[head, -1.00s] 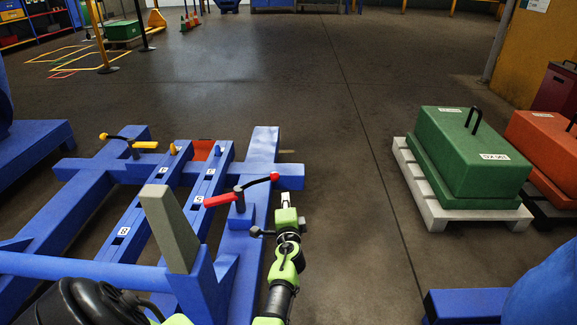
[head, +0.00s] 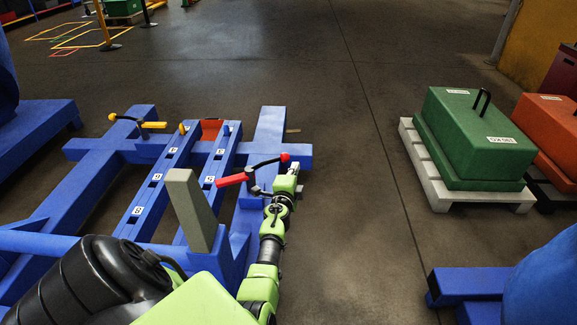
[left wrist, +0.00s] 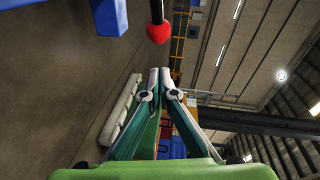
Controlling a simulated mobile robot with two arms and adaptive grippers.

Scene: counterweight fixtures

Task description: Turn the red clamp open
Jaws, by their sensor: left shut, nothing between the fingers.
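The red clamp (head: 236,179) stands on the right beam of the blue frame. Its flat red handle points left, and a dark rod rises right to a red ball knob (head: 285,157). My left gripper (head: 294,168) is shut and empty, just right of and below the knob. In the left wrist view its closed fingertips (left wrist: 160,72) point up at the red knob (left wrist: 158,32), with a gap in the picture between them. Whether they touch the rod cannot be told. My right gripper is not in view.
The blue frame (head: 82,193) carries a yellow-handled clamp (head: 153,125) at left and a grey upright post (head: 191,210) near the front. A green weight (head: 470,140) sits on a white pallet (head: 480,201) at right, beside an orange weight (head: 545,130). Floor between is clear.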

